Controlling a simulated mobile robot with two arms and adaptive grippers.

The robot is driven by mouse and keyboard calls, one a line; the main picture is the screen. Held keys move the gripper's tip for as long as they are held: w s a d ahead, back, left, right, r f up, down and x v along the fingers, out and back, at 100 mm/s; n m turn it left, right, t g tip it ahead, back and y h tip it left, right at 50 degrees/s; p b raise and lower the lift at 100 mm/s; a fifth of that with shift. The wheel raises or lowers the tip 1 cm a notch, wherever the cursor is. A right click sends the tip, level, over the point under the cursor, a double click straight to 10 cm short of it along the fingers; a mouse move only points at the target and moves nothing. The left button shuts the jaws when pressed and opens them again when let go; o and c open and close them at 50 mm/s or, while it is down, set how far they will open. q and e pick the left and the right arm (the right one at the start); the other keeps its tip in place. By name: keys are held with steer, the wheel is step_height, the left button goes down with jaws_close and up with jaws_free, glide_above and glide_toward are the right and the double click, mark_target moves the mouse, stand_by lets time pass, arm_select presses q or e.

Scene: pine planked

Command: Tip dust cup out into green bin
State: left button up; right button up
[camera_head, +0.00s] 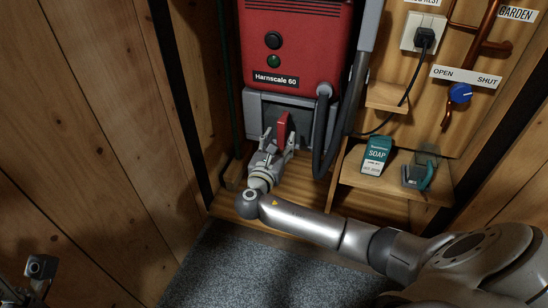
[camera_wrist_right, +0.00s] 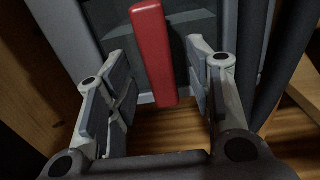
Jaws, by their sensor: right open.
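The red machine (camera_head: 295,45) labelled "Harnscale 60" has a grey lower front (camera_head: 255,107) with an upright red handle (camera_head: 282,127). My right gripper (camera_head: 279,142) is open in front of this handle. In the right wrist view the red handle (camera_wrist_right: 153,55) stands between the two spread fingers, with gaps on both sides. I cannot tell whether the grey part behind the handle is the dust cup. A bit of my left gripper (camera_head: 40,268) shows at the lower left edge; its jaws are unclear. I make out no green bin.
A grey hose (camera_head: 325,135) hangs right of the handle. A shelf (camera_head: 385,188) to the right holds a green soap box (camera_head: 376,155) and a teal-and-clear item (camera_head: 420,174). A socket (camera_head: 422,33) and a blue knob (camera_head: 460,93) are on the wall. The grey floor (camera_head: 240,265) looks clear.

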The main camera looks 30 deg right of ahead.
mark_target(289, 119)
steer(key=shift+b+x, duration=0.5)
steer(key=shift+x, duration=1.25)
steer(key=shift+a, duration=0.1)
jaws_close()
